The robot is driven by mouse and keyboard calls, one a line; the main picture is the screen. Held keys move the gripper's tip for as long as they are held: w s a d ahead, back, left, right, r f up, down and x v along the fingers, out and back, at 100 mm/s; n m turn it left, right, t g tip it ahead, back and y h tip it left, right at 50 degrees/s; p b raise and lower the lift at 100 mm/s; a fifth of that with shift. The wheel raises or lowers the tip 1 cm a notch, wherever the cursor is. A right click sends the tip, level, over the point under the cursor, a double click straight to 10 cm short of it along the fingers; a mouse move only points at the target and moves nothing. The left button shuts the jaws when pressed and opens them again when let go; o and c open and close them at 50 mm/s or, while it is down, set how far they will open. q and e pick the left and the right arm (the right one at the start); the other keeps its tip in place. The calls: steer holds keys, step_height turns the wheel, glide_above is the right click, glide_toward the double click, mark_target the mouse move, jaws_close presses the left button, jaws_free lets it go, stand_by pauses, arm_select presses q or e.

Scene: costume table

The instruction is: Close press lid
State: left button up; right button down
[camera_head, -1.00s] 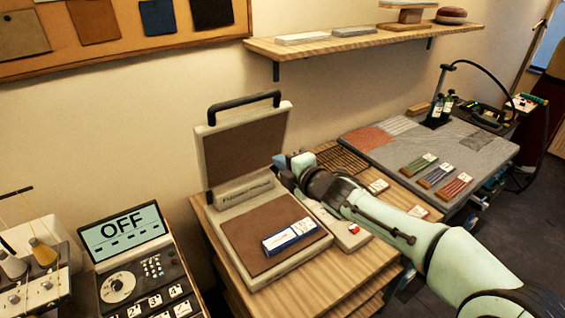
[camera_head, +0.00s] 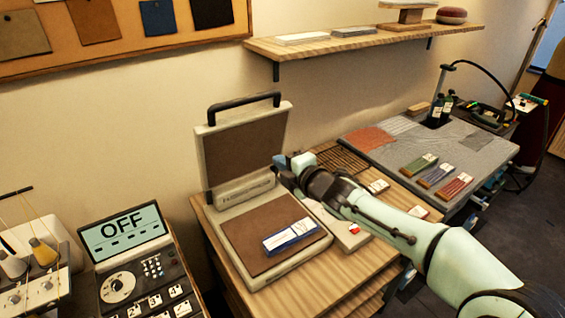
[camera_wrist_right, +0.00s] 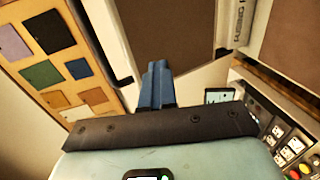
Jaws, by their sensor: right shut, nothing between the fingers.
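The press (camera_head: 318,244) stands on a wooden table with its lid (camera_head: 243,152) raised upright on the hinge at the back. The lid has a brown inner face and a black handle (camera_head: 243,106) on its top edge. A blue and white box (camera_head: 290,236) lies on the brown lower pad (camera_head: 255,226). My right gripper (camera_head: 279,161) is at the right edge of the lid; I cannot tell whether it touches. In the wrist view its blue fingers (camera_wrist_right: 157,84) are shut and empty in front of the lid's brown face (camera_wrist_right: 165,30). My left gripper is not in view.
A control panel with an OFF screen (camera_head: 122,231) stands left of the press. A grey work table (camera_head: 400,150) with several coloured blocks is at the right. A wall shelf (camera_head: 350,45) hangs above. My right arm spans the table's right side.

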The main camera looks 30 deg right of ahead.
steer(key=c, duration=1)
jaws_free()
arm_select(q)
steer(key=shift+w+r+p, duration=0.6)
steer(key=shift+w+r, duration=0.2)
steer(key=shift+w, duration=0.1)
arm_select(e)
steer(key=v, duration=1.3)
steer(key=shift+s, duration=0.15)
